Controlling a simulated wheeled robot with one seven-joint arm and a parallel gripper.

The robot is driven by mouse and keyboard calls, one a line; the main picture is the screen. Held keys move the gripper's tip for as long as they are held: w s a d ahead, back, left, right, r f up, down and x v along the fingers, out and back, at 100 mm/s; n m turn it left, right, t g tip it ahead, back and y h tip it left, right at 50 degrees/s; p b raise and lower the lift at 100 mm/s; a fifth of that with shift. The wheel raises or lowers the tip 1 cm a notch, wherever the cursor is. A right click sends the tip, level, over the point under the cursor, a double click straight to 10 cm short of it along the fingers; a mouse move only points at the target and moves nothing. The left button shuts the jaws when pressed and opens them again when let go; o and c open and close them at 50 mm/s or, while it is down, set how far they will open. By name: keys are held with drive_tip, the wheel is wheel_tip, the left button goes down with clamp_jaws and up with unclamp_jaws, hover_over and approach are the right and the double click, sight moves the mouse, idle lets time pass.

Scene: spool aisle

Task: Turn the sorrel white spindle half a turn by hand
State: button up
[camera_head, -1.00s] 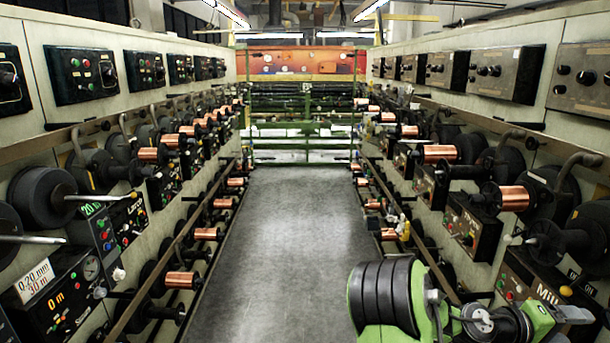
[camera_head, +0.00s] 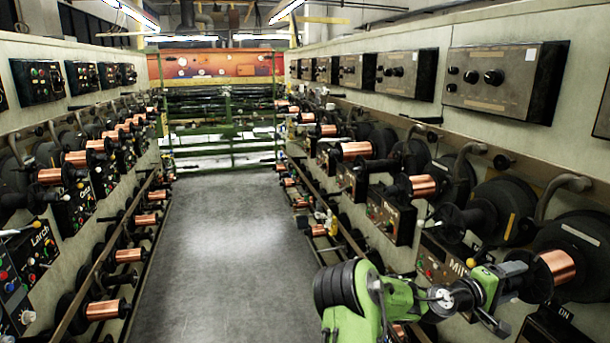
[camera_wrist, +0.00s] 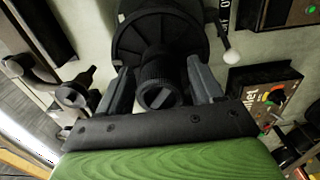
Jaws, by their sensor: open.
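In the wrist view, a black ribbed spindle (camera_wrist: 160,82) sticks out toward the camera from a dark round flange (camera_wrist: 160,38). My gripper (camera_wrist: 159,68) is open, with one grey finger on each side of this spindle. A gap shows between the spindle and each finger. In the head view, my gripper (camera_head: 516,268) is at the right-hand wall, in front of a copper-wound spool (camera_head: 558,265). I read no "sorrel" label and see no white spindle, so I cannot tell whether this is the named one.
A control box (camera_wrist: 270,95) with coloured knobs and a white-tipped lever (camera_wrist: 231,55) sit right of the fingers in the wrist view. A black knob (camera_wrist: 75,93) sits left. In the head view, the grey aisle floor (camera_head: 220,250) is clear between the spool-lined walls.

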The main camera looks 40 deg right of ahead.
drive_tip(key=shift+c, duration=0.3)
drive_tip(key=c, duration=0.8)
drive_tip(key=n+p, duration=0.4)
drive_tip(key=p, duration=0.1)
drive_tip(key=shift+r+n, duration=0.1)
drive_tip(key=shift+n, duration=0.2)
drive_tip(key=shift+c, duration=0.2)
drive_tip(key=n+p, duration=0.5)
drive_tip(key=shift+p, duration=0.35)
drive_tip(key=n, duration=0.6)
drive_tip(key=o, duration=1.1)
drive_tip(key=shift+w+a, duration=0.1)
